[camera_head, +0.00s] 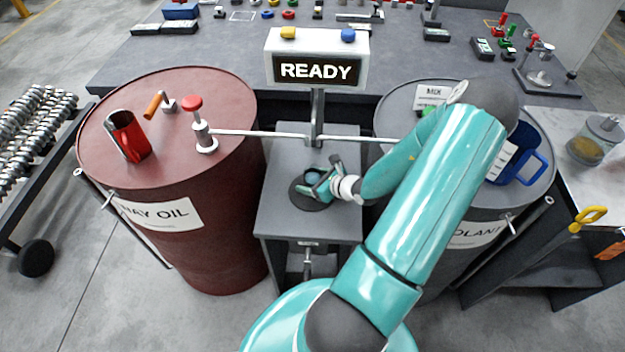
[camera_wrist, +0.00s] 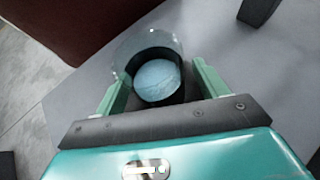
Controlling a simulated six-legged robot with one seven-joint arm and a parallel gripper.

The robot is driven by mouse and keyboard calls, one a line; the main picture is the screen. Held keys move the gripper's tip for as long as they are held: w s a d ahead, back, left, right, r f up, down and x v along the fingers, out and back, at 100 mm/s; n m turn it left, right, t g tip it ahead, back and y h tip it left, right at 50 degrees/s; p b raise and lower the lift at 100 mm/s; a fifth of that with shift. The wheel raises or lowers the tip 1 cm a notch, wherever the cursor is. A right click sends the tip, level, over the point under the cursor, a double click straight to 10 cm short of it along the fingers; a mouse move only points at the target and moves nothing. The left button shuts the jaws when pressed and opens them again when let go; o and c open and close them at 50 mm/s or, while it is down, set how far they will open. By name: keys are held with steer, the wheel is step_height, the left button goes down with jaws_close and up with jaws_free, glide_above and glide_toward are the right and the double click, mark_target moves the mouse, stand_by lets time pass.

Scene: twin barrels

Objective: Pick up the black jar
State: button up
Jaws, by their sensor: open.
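In the wrist view, a round jar (camera_wrist: 157,80) with a dark wall and a pale blue, rounded top sits between my two green fingers. My gripper (camera_wrist: 158,70) is open, with one finger on each side of the jar; small gaps seem to remain. In the head view, my gripper (camera_head: 317,186) is low over the grey stand between the two barrels. A dark round shape (camera_head: 311,205) shows under it there, partly hidden by the fingers; I cannot tell jar from base in that view.
The grey stand (camera_head: 285,229) is otherwise clear. A dark red barrel (camera_head: 225,100) with a red mug (camera_head: 127,137) stands left. A grey barrel with a blue jug (camera_head: 533,165) stands right, partly behind my arm. A READY sign (camera_head: 316,71) and horizontal pipe lie behind the gripper.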

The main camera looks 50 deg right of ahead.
steer(key=c, duration=1.2)
steer(key=shift+r, duration=0.1)
